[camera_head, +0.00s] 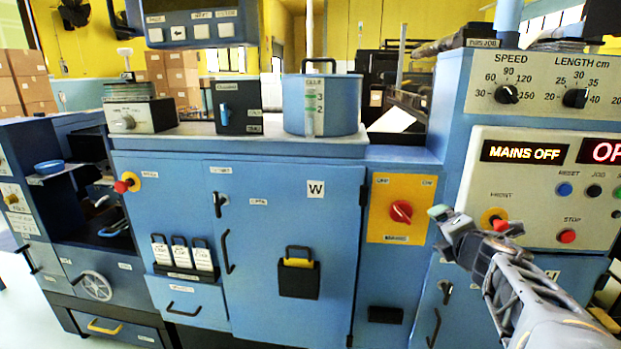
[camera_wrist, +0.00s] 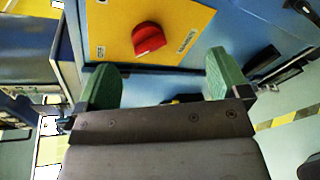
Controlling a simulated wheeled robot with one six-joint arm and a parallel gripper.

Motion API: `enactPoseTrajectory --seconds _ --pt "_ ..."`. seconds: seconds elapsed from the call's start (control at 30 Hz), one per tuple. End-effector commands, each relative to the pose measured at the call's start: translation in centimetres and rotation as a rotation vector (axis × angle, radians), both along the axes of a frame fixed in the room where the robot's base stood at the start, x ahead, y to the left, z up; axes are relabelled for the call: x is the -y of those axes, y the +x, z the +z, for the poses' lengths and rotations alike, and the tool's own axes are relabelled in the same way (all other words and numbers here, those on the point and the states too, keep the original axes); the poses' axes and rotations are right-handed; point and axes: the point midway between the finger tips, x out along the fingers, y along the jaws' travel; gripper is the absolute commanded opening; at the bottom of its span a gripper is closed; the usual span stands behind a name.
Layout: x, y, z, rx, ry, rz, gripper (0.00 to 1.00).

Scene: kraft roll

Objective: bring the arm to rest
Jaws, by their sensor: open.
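My gripper (camera_head: 440,218) is at the right in the head view, in front of the machine's blue front, between the yellow switch plate (camera_head: 402,209) and the control panel (camera_head: 540,190). In the wrist view my gripper (camera_wrist: 158,88) shows two green fingers spread apart with nothing between them. The red rotary switch (camera_head: 401,211) on the yellow plate lies beyond the fingers; it also shows in the wrist view (camera_wrist: 149,38). The fingers appear apart from it. The display (camera_head: 523,151) reads "MAINS OFF".
A blue cabinet door (camera_head: 260,240) fills the middle, with a black pocket (camera_head: 299,280) on it. A blue pot (camera_head: 322,104) stands on the top. Red buttons (camera_head: 567,236) and dials (camera_head: 507,94) are on the right panel. Open floor (camera_head: 22,290) shows at the left.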

Motion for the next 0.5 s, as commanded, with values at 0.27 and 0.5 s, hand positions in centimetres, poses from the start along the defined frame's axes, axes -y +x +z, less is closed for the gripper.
enactPoseTrajectory --seconds 0.27,0.5 --pt "3.2 -6.9 -4.1 0.058 0.900 -0.893 0.94" --pt "-7.9 -14.4 -6.9 -0.215 1.473 -1.435 0.94"
